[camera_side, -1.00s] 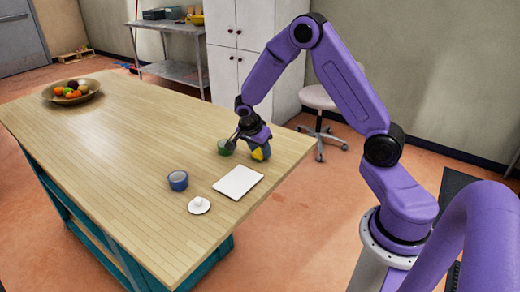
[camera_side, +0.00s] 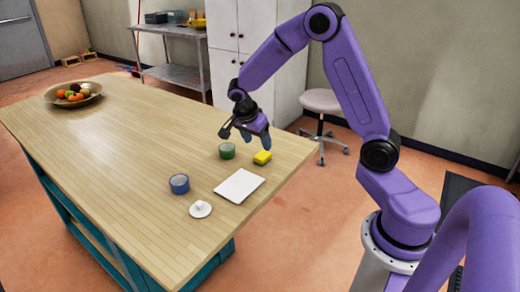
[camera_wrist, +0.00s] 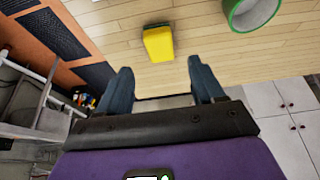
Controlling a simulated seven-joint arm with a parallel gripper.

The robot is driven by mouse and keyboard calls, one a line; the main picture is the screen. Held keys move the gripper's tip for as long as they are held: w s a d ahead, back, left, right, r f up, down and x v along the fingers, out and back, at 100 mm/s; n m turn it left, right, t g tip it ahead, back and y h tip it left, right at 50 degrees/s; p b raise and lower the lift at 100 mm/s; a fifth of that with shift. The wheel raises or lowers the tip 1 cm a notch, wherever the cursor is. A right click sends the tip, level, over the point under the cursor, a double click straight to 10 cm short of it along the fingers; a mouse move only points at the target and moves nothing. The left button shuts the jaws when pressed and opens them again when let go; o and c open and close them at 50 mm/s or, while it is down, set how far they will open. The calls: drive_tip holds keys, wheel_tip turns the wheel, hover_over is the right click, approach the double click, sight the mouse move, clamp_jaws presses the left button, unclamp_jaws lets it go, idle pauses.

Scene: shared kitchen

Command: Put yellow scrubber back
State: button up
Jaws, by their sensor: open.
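The yellow scrubber (camera_side: 262,157) lies on the wooden table near its right edge, beside the green tape roll (camera_side: 227,151). In the wrist view the scrubber (camera_wrist: 158,43) shows a yellow face with a dark green strip along its top end. My gripper (camera_side: 256,138) is open and empty, above the table and a little above the scrubber. In the wrist view the two fingers of my gripper (camera_wrist: 162,80) stand apart with the scrubber beyond their tips, not touching it.
The green roll (camera_wrist: 252,12) is also in the wrist view. A white board (camera_side: 239,186), a blue roll (camera_side: 179,184) and a white knobbed lid (camera_side: 200,209) lie nearer the camera. A fruit bowl (camera_side: 73,94) stands at the far left. The table's middle is clear.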

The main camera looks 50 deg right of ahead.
drive_tip(key=s+a+r+n+t+y, duration=0.1)
drive_tip(key=s+a+r+n, duration=0.2)
drive_tip(key=s+a+n, duration=0.35)
drive_tip(key=s+a+r+n+y, duration=0.1)
drive_tip(key=s+a+r+n, duration=0.3)
drive_tip(key=s+a+n, duration=0.3)
drive_tip(key=s+a+n+y, duration=0.2)
drive_tip(key=s+n+y, duration=0.1)
drive_tip(key=s+n, duration=1.3)
drive_tip(key=shift+a+n+g, duration=0.35)
drive_tip(key=shift+n+g, duration=0.05)
drive_tip(key=shift+n, duration=0.15)
